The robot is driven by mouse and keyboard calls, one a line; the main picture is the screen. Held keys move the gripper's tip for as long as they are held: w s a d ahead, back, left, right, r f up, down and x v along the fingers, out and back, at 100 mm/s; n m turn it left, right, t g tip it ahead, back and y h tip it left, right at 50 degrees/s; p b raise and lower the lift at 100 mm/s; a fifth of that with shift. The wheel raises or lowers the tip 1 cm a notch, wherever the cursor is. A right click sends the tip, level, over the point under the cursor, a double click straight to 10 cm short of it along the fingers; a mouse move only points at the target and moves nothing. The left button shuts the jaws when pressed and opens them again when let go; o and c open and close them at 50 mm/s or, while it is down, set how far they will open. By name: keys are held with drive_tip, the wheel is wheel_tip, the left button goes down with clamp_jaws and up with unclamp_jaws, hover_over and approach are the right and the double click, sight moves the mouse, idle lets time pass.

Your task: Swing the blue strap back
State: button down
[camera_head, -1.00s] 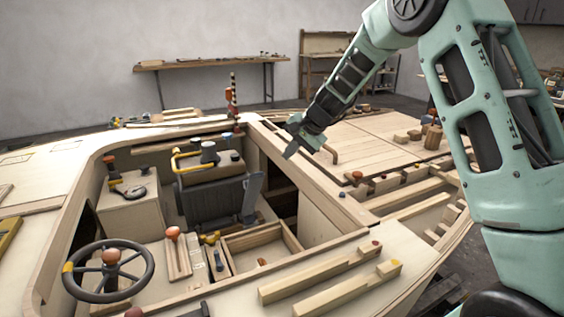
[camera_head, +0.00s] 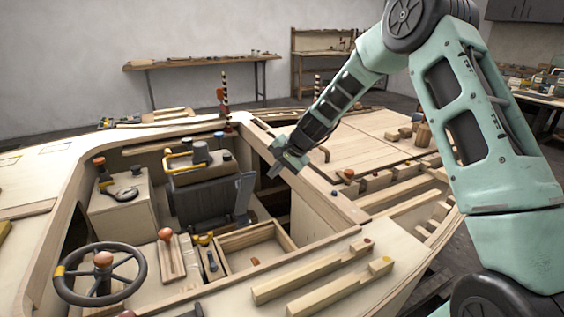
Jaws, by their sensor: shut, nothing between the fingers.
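A slate-blue strap (camera_head: 243,195), the piece that best fits the task's blue strap, stands nearly upright at the right side of a dark grey panel (camera_head: 203,203) in the hull's open cockpit. Its lower end is hard to make out. My gripper (camera_head: 274,171) is above and to the right of the strap, near the cockpit's right rim. Its fingers are shut with nothing between them. It appears apart from the strap.
A wooden rim (camera_head: 308,175) runs along the cockpit's right side. A steering wheel (camera_head: 100,274), an orange-knobbed lever (camera_head: 166,236) and an open wooden box (camera_head: 252,246) occupy the front of the cockpit.

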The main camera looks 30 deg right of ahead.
drive_tip(key=w+a+f, duration=0.3)
drive_tip(key=w, duration=0.1)
drive_tip(key=shift+f+p, duration=0.25)
drive_tip(key=shift+p, duration=0.15)
drive_tip(key=shift+w, duration=0.1)
drive_tip(key=w, duration=0.1)
drive_tip(key=w+p, duration=0.1)
drive_tip(key=shift+w+r, duration=0.3)
drive_tip(key=shift+r, duration=0.05)
drive_tip(key=shift+s, duration=0.1)
